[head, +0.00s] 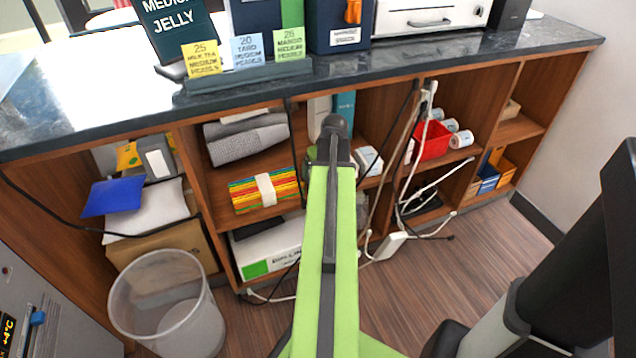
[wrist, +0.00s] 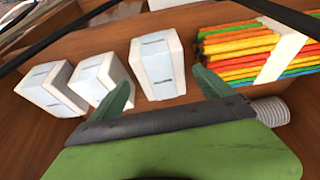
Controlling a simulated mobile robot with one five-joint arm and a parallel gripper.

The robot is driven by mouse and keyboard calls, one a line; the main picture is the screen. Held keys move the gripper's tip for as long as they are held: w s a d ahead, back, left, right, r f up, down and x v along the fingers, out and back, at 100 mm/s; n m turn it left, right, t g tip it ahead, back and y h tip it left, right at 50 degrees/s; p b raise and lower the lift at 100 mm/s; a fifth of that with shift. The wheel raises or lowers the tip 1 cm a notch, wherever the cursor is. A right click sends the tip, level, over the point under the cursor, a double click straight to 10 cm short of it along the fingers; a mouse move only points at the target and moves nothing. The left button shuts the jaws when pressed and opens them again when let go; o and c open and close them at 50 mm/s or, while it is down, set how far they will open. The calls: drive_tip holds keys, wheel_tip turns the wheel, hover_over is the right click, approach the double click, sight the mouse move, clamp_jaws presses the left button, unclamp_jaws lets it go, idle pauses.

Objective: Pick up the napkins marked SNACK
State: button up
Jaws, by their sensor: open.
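Three white packs with pale blue faces stand in a row on a wooden shelf in the wrist view: a left one (wrist: 52,90), a middle one (wrist: 101,80) and a right one (wrist: 158,65). Each face has a short dark line of print that is too small to read, so I cannot tell which is marked SNACK. In the head view one white pack (head: 368,161) shows just right of my arm; my arm hides the others. My gripper (wrist: 163,90) is open, its two green fingers apart at the near side of the right pack. Nothing shows held between them.
A banded bundle of coloured sticks (wrist: 258,50) lies beside the packs; it also shows in the head view (head: 262,190). Cables (head: 408,130) hang right of my arm. A red bin (head: 433,140) and a clear wastebasket (head: 168,305) stand farther off.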

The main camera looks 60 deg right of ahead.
drive_tip(key=b+x, duration=0.5)
drive_tip(key=shift+a+f, duration=0.25)
drive_tip(key=shift+r, duration=0.15)
drive_tip(key=c, duration=1.6)
drive_tip(key=shift+o, duration=0.2)
drive_tip(key=shift+r+p, duration=0.55)
drive_tip(key=shift+p, duration=0.2)
wheel_tip(320, 180, up, 4)
drive_tip(key=p, duration=0.4)
drive_tip(key=shift+s+r, duration=0.15)
drive_tip(key=s+d+r+p, duration=0.1)
drive_tip(key=s+r+p, duration=0.4)
drive_tip(key=s, duration=0.6)
drive_tip(key=shift+s+r+p, duration=0.25)
drive_tip(key=shift+r+p, duration=0.05)
drive_tip(key=shift+p, duration=0.15)
